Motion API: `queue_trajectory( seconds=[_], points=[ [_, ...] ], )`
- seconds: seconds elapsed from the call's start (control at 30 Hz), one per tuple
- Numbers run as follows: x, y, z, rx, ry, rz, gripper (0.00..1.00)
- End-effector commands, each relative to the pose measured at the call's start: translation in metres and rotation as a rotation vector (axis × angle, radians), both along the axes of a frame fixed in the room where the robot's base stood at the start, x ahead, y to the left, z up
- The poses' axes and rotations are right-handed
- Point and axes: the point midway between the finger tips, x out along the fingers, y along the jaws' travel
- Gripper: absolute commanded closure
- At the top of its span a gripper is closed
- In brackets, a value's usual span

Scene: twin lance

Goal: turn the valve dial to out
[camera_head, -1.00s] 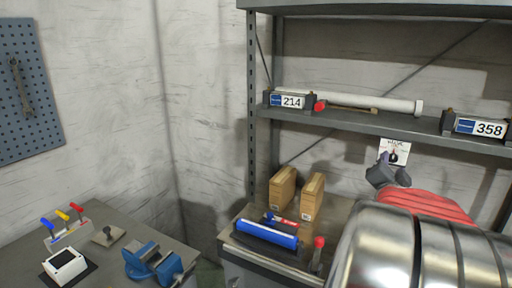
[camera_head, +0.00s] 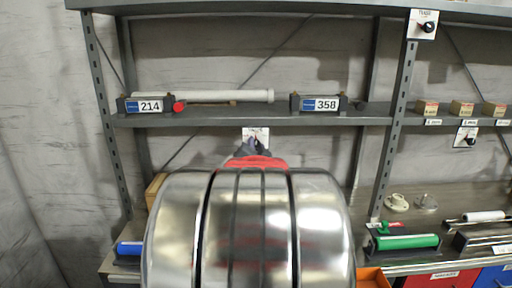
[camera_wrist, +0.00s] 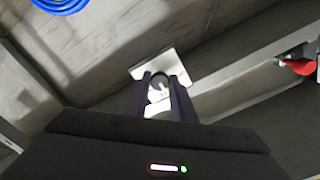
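A white plate with a dark round dial (camera_head: 262,139) is fixed below the shelf edge, between the number labels 214 and 358. My gripper (camera_head: 250,147) is in front of this dial and hides its lower part. In the wrist view the plate (camera_wrist: 167,64) is tilted, and the dial (camera_wrist: 157,87), with a pale bar on it, shows between the fingertips. My gripper (camera_wrist: 160,82) has its two dark fingers apart, one on each side of the dial. I cannot tell whether they touch it. The lettering on the plate is too small to read.
Two more dial plates, one on the right post (camera_head: 423,24) and one lower right (camera_head: 467,137), are apart from my gripper. A white tube (camera_head: 205,96) lies on the shelf (camera_head: 225,119) above. My arm blocks much of the bench. A green roll (camera_head: 407,241) lies at right.

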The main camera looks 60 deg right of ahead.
Motion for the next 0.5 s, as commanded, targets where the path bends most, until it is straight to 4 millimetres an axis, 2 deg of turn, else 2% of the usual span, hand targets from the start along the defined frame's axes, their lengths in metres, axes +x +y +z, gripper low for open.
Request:
queue_trajectory(
  seconds=[0.03,0.27,0.3,0.5],
  points=[
    [0.0002,0.0001,0.0003,-0.001,0.000,0.001,0.82],
    [0.0002,0.0001,0.0005,-0.001,0.001,0.001,0.98],
    [-0.0016,-0.0069,-0.0001,-0.001,0.001,-0.003,0.99],
    [-0.0015,-0.0015,0.0008,-0.006,0.008,-0.003,1.00]
  ],
)
